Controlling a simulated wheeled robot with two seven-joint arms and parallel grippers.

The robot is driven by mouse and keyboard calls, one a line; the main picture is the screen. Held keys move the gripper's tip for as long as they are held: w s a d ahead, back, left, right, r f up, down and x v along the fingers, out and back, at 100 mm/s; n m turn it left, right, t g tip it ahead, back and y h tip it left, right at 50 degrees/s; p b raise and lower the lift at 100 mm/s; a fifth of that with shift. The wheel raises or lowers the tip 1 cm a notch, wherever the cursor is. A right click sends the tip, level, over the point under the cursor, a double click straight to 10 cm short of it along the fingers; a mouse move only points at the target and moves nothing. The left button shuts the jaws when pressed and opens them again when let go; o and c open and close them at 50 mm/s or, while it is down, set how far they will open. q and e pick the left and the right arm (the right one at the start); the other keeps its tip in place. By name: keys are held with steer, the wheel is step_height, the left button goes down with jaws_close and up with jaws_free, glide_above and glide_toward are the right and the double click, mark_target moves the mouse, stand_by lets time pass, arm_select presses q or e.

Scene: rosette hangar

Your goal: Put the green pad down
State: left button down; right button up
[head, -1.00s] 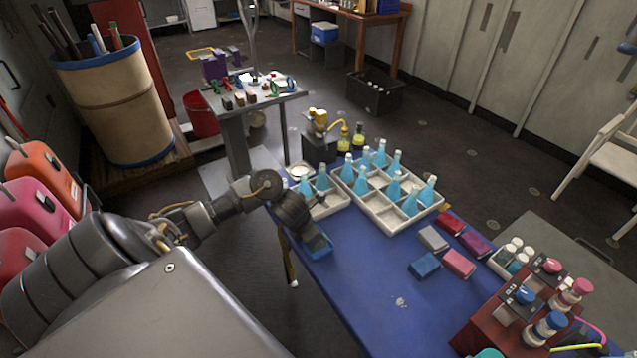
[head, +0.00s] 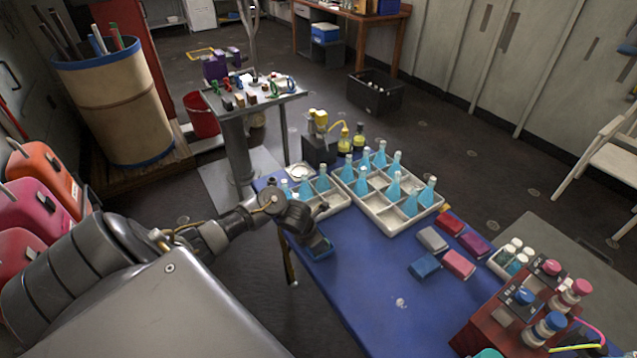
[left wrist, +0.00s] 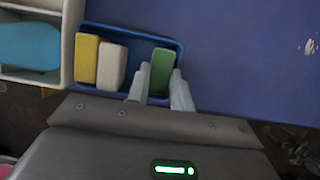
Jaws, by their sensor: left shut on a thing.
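The green pad (left wrist: 161,72) is between the fingertips of my left gripper (left wrist: 159,88), which is shut on it. It is within the outline of the small blue tray (left wrist: 138,40), at the tray's right end. I cannot tell whether it touches the tray's floor. A yellow pad (left wrist: 87,58) and a white pad (left wrist: 112,66) lie in the tray's left part, with a gap between the white and green pads. In the head view my left gripper (head: 316,243) is over the blue tray (head: 328,254), hiding most of it and the pad. My right gripper is not in view.
The tray sits at the left edge of the blue table (head: 365,285). A white divided crate (head: 335,203) with blue flasks stands close beside it, and a larger crate (head: 395,228) lies beyond. Several coloured blocks lie to the right. The table middle is mostly clear.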

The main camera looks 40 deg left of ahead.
arm_select(q)
steer(key=shift+f, duration=0.15)
steer(key=c, duration=1.2)
jaws_free()
steer(key=shift+c, duration=0.2)
steer(key=shift+r, duration=0.25)
steer(key=v, duration=1.2)
steer(key=shift+f, duration=0.1)
